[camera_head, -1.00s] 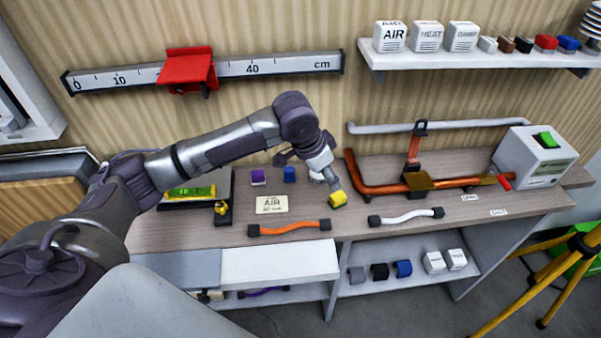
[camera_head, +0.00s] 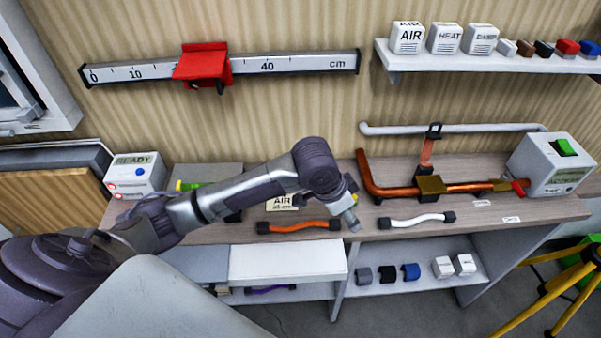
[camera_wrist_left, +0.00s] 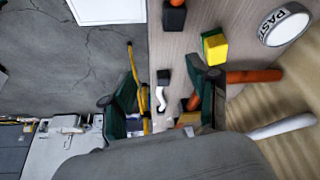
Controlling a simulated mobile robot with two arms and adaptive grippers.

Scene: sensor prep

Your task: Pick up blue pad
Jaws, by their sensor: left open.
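A small dark blue piece (camera_head: 410,271) sits on the lower shelf under the bench, beside a black and a grey one. Another blue piece (camera_head: 567,47) stands on the upper wall shelf. I cannot tell from shape alone which is the pad. The blue block seen earlier on the bench is now hidden behind my left arm. My left gripper (camera_head: 352,215) is at the bench's front edge, between the orange and white hoses. In the left wrist view my left gripper (camera_wrist_left: 165,98) has its fingers apart and nothing between them. My right gripper is not in view.
A yellow block (camera_head: 350,183) lies just behind my left gripper. The orange hose (camera_head: 298,226) and white hose (camera_head: 416,220) lie near the bench front. Copper pipework (camera_head: 400,187) stands behind. A yellow tripod (camera_head: 550,300) is at the right. White blocks (camera_head: 443,266) share the lower shelf.

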